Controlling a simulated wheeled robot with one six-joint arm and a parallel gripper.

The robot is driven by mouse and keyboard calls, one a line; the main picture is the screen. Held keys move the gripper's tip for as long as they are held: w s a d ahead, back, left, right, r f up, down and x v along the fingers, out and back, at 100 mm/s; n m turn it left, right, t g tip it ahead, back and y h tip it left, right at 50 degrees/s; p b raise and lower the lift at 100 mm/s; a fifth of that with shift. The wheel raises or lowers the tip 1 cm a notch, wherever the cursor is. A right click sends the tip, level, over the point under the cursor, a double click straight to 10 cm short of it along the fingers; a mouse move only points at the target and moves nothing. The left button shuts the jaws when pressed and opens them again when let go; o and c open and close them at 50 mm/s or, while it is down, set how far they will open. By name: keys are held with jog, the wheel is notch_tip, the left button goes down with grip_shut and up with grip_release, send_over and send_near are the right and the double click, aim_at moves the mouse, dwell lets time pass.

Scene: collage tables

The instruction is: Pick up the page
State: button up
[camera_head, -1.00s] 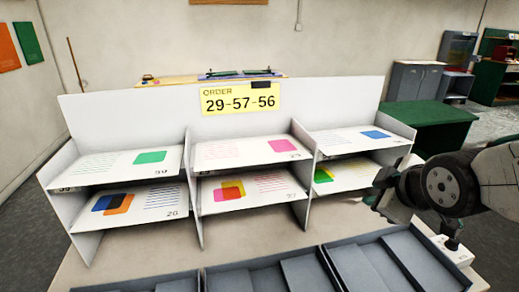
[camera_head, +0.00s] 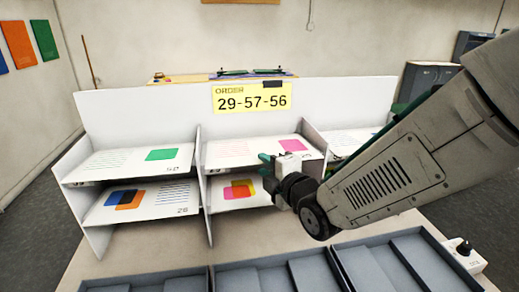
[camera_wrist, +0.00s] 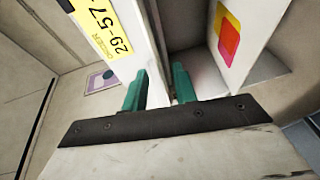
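White pages with coloured squares lie in the rack (camera_head: 90,110). The upper middle page (camera_head: 235,150) has a pink square. The lower middle page (camera_head: 225,197) has overlapping yellow and pink squares, which also show in the wrist view (camera_wrist: 228,32). The upper left page (camera_head: 125,160) has a green square; the lower left page (camera_head: 165,200) has blue and orange squares. My gripper (camera_head: 268,163) is at the front of the upper middle shelf. Its green fingers (camera_wrist: 158,88) are apart, with a white edge in line between them; I cannot tell whether that is page or shelf.
A yellow sign (camera_head: 250,97) on the back panel reads ORDER 29-57-56. Grey trays (camera_head: 255,279) stand in front of the rack. My arm hides most of the right compartments. A white box with a dark knob (camera_head: 463,252) sits at the front right.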

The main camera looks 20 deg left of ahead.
jog(key=shift+x, duration=1)
jog(key=shift+c, duration=0.3)
grip_shut()
jog(key=shift+r, duration=0.1)
